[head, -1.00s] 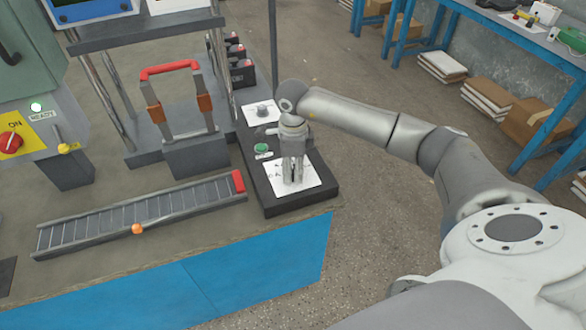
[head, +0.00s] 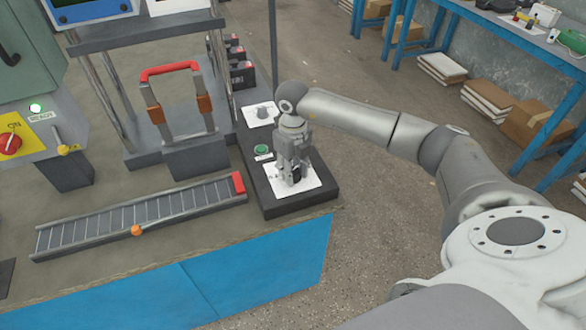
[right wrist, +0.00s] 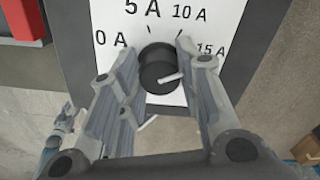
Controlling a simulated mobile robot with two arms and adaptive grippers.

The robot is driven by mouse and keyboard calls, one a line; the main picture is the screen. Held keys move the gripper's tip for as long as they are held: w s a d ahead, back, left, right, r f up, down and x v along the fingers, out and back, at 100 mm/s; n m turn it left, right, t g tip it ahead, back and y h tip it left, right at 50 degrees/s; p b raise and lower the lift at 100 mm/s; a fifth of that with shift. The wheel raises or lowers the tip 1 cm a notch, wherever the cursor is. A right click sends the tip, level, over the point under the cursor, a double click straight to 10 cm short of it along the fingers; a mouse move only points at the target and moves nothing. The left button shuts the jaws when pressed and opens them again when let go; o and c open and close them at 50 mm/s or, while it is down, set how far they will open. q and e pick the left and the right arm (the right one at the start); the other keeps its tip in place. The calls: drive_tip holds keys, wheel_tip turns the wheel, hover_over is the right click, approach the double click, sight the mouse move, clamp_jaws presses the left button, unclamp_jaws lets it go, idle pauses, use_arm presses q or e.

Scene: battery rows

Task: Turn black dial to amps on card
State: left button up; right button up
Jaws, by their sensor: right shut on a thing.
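The black dial (right wrist: 158,66) sits on a white plate (right wrist: 212,20) marked 0 A, 5 A, 10 A and 15 A in the right wrist view. Its light pointer lies toward the right, below the 15 A mark. My right gripper (right wrist: 163,72) has a finger on each side of the dial and is shut on it. In the head view the right gripper (head: 292,178) points down over the white plate (head: 312,186) on a dark base and hides most of the dial. I cannot make out a card stating the amps.
A roller track (head: 140,213) with a red end stop is to the left. A red-handled frame (head: 170,70) stands behind it. Dark batteries (head: 243,74) stand farther back.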

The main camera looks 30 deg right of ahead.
sight(293, 170)
drive_tip(key=shift+r+m, duration=0.1)
drive_tip(key=shift+m, duration=0.5)
drive_tip(key=o, duration=1.1)
drive_tip(key=shift+c, duration=0.2)
wheel_tip(293, 170, up, 12)
